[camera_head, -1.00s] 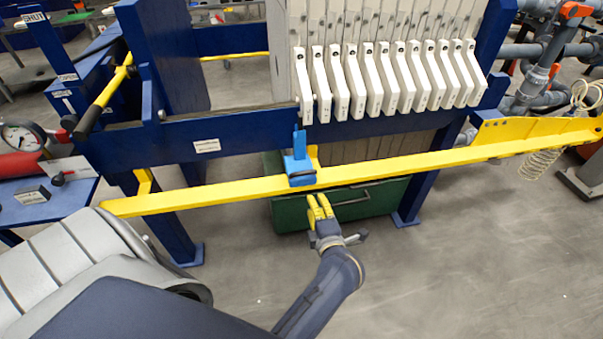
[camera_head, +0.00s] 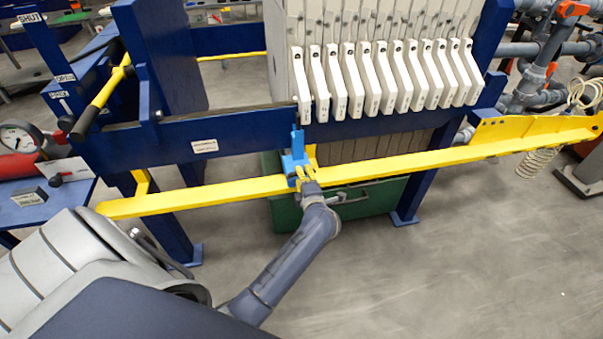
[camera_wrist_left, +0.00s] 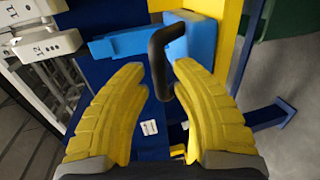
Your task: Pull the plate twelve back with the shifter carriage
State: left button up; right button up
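The blue shifter carriage (camera_head: 295,160) sits on the yellow rail, with a blue finger rising beside the leftmost plate. The carriage (camera_wrist_left: 190,38) also shows in the left wrist view, with a black bent handle (camera_wrist_left: 157,62). Plate twelve (camera_head: 302,85) is the leftmost white plate handle of the row; its "12" label (camera_wrist_left: 45,46) shows in the left wrist view. My left gripper (camera_head: 304,174) is at the carriage, open, its yellow fingers (camera_wrist_left: 158,75) on either side of the black handle; I cannot tell whether they touch it. My right gripper is not in view.
The long yellow rail (camera_head: 400,164) runs across the front of the blue frame (camera_head: 240,135). To the left of plate twelve there is an open gap. More white plates (camera_head: 400,80) stand to the right. A green bin (camera_head: 375,198) is below.

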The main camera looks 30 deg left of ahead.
pick_arm(q)
jog(key=shift+x, duration=1)
jog(key=shift+c, duration=0.2)
grip_shut()
